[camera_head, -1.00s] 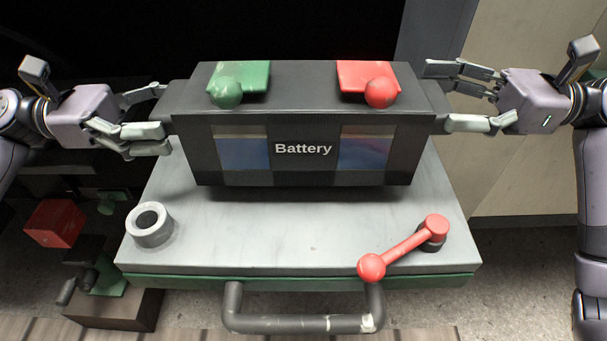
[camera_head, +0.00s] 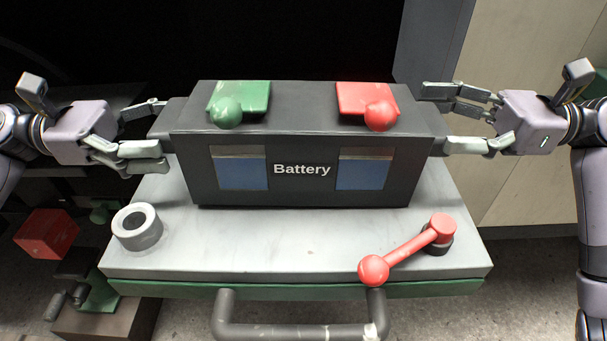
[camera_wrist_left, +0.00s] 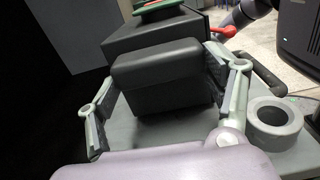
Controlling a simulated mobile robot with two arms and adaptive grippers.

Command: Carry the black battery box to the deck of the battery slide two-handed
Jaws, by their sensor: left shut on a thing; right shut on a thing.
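The black battery box (camera_head: 302,190) is upright over the grey deck of the battery slide (camera_head: 250,245), with a green and a red terminal on top. Its lower edge looks at or very close to the deck; I cannot tell if it touches. My left gripper (camera_head: 150,130) is shut on the block-shaped grip on the box's left end. In the left wrist view that grip (camera_wrist_left: 165,75) sits between the fingers of my left gripper (camera_wrist_left: 165,105). My right gripper (camera_head: 450,118) is shut on the grip at the right end, which is mostly hidden by the fingers.
A grey ring (camera_head: 137,227) stands at the deck's left, and a red lever (camera_head: 407,250) at its front right. A grey handle bar (camera_head: 300,328) runs along the front. A red box (camera_head: 46,233) lies lower left. The deck's front middle is clear.

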